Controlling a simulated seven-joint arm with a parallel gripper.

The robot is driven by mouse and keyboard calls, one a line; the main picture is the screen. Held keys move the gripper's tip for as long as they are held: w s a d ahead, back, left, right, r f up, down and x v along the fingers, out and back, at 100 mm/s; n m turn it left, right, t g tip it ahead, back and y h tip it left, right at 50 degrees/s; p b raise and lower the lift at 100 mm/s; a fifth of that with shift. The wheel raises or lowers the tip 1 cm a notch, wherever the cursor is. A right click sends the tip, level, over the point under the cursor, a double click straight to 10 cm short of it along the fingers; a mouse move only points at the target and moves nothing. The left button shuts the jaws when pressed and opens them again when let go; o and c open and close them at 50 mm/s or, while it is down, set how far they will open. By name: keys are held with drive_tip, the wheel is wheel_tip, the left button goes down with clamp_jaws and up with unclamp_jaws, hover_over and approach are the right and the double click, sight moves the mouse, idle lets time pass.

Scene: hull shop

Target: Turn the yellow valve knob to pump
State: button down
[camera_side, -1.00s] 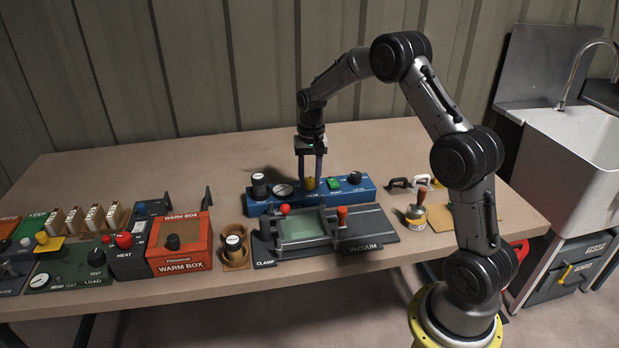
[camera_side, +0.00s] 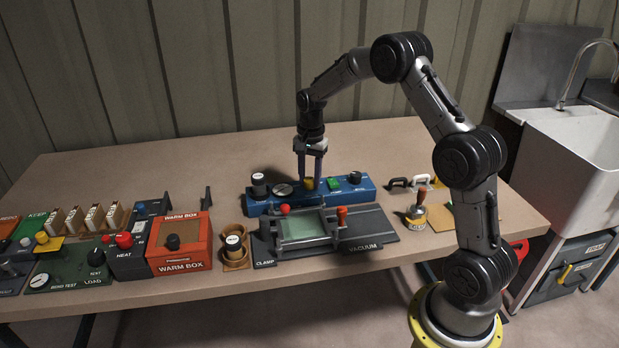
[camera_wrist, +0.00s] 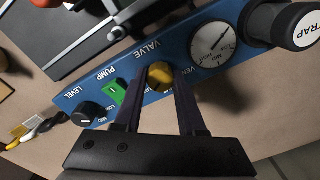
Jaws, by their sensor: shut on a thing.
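The yellow valve knob (camera_side: 308,184) sits on the blue panel (camera_side: 356,190) at the back of the bench. In the wrist view the knob (camera_wrist: 160,74) lies by the word VALVE, with PUMP printed to its left and a partly hidden label to its right. My gripper (camera_side: 310,180) points straight down and is shut on the knob, one finger on each side. The fingertips (camera_wrist: 160,80) hide part of the knob's sides. Which label the knob points at cannot be made out.
The blue panel also carries a dial gauge (camera_wrist: 213,44), a green switch (camera_side: 334,183) and a black level knob (camera_side: 354,177). A black TRAP cylinder (camera_side: 259,184) stands at its left. The clamp fixture (camera_side: 280,243) lies close in front.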

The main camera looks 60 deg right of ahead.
sight(310, 180)
drive_tip(key=shift+r, duration=0.1)
drive_tip(key=c, duration=0.5)
unclamp_jaws()
wheel_tip(310, 180, up, 14)
drive_tip(key=shift+s, duration=0.15)
idle(0.3)
